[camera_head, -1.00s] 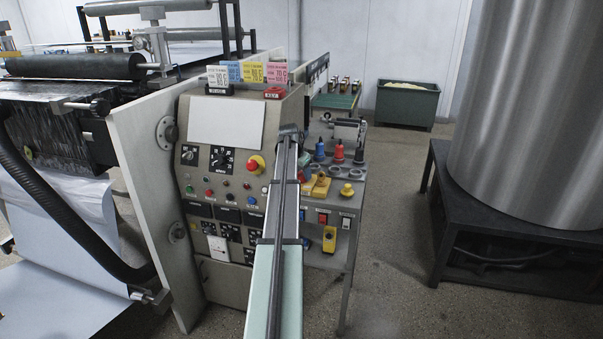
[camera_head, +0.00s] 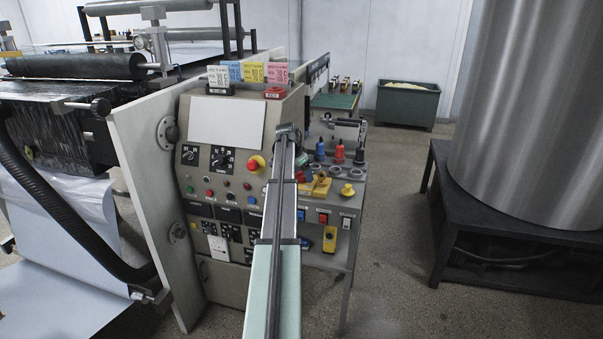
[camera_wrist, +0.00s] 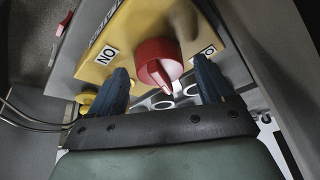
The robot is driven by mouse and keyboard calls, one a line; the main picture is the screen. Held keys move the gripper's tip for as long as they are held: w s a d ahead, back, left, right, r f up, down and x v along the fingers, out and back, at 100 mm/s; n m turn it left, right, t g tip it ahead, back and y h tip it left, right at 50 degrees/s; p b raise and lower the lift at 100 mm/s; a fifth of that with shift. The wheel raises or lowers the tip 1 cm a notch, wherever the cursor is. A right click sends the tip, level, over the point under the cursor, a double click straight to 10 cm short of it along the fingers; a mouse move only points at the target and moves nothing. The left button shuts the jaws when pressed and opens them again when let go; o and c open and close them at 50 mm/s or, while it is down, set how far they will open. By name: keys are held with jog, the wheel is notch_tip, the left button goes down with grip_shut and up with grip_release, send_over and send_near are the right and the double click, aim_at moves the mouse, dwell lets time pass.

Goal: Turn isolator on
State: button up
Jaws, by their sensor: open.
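The isolator is a yellow plate with a round red knob (camera_wrist: 158,62), in the middle of the wrist view. A white pointer mark on the knob faces down and slightly right there. A white ON label (camera_wrist: 107,55), upside down, lies left of the knob. A second label (camera_wrist: 205,50) on the right is partly hidden by a finger. My gripper (camera_wrist: 158,70) is open, its two blue fingers on either side of the knob with visible gaps. In the head view the yellow isolator (camera_head: 320,187) shows beside my arm, which hides the gripper.
The control panel (camera_head: 220,200) with knobs and buttons stands left of my arm. Blue and red bottles (camera_head: 339,154) and a yellow button (camera_head: 347,190) sit close by on the bench. A dark platform with a large metal cylinder (camera_head: 530,120) stands at right; floor between is clear.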

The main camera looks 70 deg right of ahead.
notch_tip(320, 180, up, 10)
dwell(0.7)
jog(key=shift+s, duration=0.1)
